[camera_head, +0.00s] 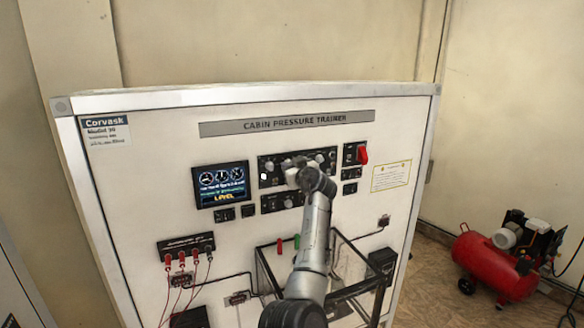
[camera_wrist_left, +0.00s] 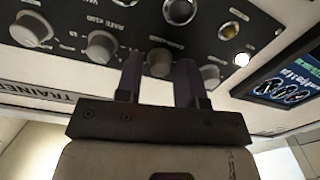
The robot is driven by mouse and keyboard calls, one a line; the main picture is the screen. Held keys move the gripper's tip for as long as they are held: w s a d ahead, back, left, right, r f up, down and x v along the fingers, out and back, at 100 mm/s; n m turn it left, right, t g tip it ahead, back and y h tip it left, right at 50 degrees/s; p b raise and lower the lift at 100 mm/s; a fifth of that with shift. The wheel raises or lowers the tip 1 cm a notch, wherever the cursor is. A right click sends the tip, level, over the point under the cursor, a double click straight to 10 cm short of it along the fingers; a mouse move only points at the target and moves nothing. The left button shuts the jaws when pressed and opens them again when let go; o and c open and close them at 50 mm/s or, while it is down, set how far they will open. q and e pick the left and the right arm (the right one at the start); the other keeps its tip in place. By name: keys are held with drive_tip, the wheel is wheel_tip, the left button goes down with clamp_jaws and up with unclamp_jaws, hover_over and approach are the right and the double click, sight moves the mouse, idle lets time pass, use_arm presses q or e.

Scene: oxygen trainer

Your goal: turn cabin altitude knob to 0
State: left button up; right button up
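The black control panel (camera_head: 326,157) with a row of knobs is on the upper part of the white trainer board. My left gripper (camera_head: 293,168) is at this panel and hides part of it. In the left wrist view, the two fingers of my left gripper (camera_wrist_left: 160,78) stand on either side of a round grey knob (camera_wrist_left: 159,62). Whether they press on the knob cannot be told. The labels there are upside down and too blurred to read, so I cannot tell which knob is cabin altitude. My right gripper is not in view.
More knobs sit close by in the left wrist view, one to the left (camera_wrist_left: 102,45) and one to the right (camera_wrist_left: 210,75). A lit display (camera_head: 221,185) is left of the panel and a red switch (camera_head: 362,154) right of it. A clear box (camera_head: 340,262) projects below.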

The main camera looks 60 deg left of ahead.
use_arm(q)
clamp_jaws()
drive_tip(key=shift+n+b, duration=4.3)
drive_tip(key=shift+b, duration=0.2)
drive_tip(key=shift+o, duration=1.3)
unclamp_jaws()
